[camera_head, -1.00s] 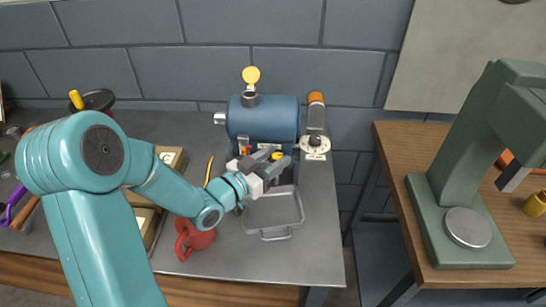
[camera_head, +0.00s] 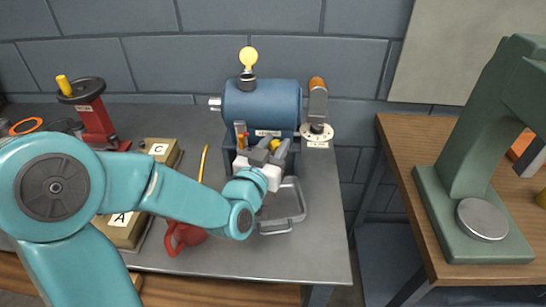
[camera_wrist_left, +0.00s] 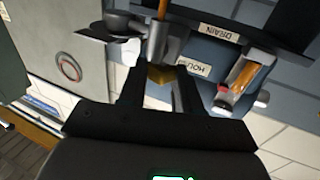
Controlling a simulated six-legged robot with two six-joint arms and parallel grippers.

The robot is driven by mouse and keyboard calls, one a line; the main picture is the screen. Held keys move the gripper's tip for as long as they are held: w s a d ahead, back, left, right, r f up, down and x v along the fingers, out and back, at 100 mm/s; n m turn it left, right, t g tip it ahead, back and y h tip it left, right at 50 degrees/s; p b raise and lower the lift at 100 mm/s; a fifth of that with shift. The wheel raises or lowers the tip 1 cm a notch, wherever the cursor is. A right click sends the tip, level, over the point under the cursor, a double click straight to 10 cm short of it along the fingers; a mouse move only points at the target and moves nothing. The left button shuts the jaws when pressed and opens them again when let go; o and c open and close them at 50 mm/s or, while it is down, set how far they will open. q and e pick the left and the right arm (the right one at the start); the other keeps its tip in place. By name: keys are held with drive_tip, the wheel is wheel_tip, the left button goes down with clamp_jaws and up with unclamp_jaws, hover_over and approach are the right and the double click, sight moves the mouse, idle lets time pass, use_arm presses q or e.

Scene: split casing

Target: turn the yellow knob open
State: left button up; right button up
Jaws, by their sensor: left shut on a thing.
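The yellow knob (camera_head: 275,145) sits low on the front of the blue machine (camera_head: 262,104), just under its body. My left gripper (camera_head: 270,153) reaches it from the front, its grey fingers on either side of it. In the left wrist view the gripper (camera_wrist_left: 160,88) is shut on the knob (camera_wrist_left: 161,73), which shows dark yellow between the black fingers. The fingers hide part of the knob, and I cannot tell how far it is turned. Labels reading DRAIN and HOL… show beside it. My right gripper is not in view.
An orange-capped lever (camera_head: 317,100) and a round dial stand right of the machine. A grey tray (camera_head: 290,215) lies below my gripper, with a red can (camera_head: 182,236) to its left. Boxes (camera_head: 122,232) are further left. A green press (camera_head: 470,170) stands on the wooden table at right.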

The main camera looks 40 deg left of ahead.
use_arm(q)
drive_tip(key=n+y, duration=0.1)
drive_tip(key=g+y+b, duration=0.1)
drive_tip(key=shift+w+d+f+n+y, duration=0.1)
drive_tip(key=shift+d+n+y, duration=0.25)
drive_tip(key=shift+n+y, duration=0.05)
drive_tip(key=n+g+y, duration=0.2)
drive_tip(key=y, duration=0.1)
drive_tip(key=shift+w+d+n+y, duration=0.1)
drive_tip(key=shift+n+y, duration=0.2)
drive_tip(key=shift+y, duration=0.1)
drive_tip(key=n+g+y, duration=0.2)
drive_tip(key=y, duration=0.1)
drive_tip(key=shift+w+n+g, duration=0.1)
drive_tip(key=shift+n+g, duration=0.3)
drive_tip(key=shift+w+r+n+g+y+p, duration=0.15)
drive_tip(key=shift+n+g+y+p, duration=0.45)
drive_tip(key=shift+n+g+y, duration=1.2)
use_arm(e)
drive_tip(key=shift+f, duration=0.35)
use_arm(q)
drive_tip(key=shift+r+g+h, duration=0.1)
drive_tip(key=shift+g+h, duration=0.2)
drive_tip(key=shift+g, duration=0.4)
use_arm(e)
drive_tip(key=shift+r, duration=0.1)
use_arm(q)
drive_tip(key=o, duration=0.7)
drive_tip(key=shift+o, duration=0.2)
